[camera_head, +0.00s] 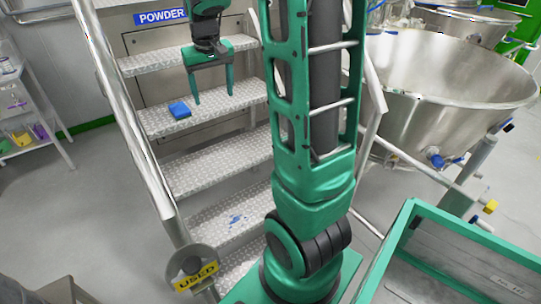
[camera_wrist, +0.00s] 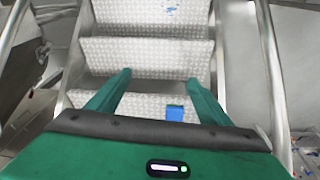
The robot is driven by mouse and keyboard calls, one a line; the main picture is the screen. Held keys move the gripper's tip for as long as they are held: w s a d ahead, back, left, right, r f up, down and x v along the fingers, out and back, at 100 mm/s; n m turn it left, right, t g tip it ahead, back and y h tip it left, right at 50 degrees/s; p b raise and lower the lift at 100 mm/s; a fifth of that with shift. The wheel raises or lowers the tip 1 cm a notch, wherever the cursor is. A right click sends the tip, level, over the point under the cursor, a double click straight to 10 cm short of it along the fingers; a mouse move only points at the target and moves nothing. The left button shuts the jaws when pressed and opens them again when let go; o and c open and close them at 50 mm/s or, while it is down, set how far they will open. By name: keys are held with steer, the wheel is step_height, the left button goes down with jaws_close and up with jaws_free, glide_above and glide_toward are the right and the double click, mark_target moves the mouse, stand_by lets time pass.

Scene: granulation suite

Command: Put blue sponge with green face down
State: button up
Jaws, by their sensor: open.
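The blue sponge (camera_head: 179,110) lies flat on one of the upper metal steps, near its left side in the head view. Its top looks blue; a darker edge shows along its front, and no green face can be made out clearly. My gripper (camera_head: 212,98) is open and empty, with its fingers pointing down just right of the sponge. In the wrist view the sponge (camera_wrist: 175,113) shows between the two open fingers of my gripper (camera_wrist: 158,80), closer to the right one. The sponge is apart from both fingers as far as I can see.
The metal stairs (camera_head: 215,178) have handrails (camera_head: 122,110) on both sides. Blue marks (camera_head: 236,219) are on a lower step. A large steel bowl (camera_head: 450,90) stands at right, a green-rimmed bin (camera_head: 395,245) at front right, and a shelf rack (camera_head: 30,110) at left.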

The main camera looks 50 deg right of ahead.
steer(key=s+a+f, duration=0.1)
steer(key=s+a, duration=0.1)
steer(key=s, duration=0.8)
steer(key=s+a+f+m+g+y, duration=0.1)
steer(key=s+a+f, duration=0.1)
steer(key=s, duration=0.8)
steer(key=s+a+f+g, duration=0.1)
steer(key=s+a, duration=0.2)
steer(key=s, duration=0.6)
steer(key=shift+s+a+f+m+y, duration=0.15)
steer(key=shift+s+a+m+y, duration=0.25)
steer(key=shift+w+f, duration=0.25)
steer(key=shift+w, duration=0.45)
steer(key=shift+o, duration=0.3)
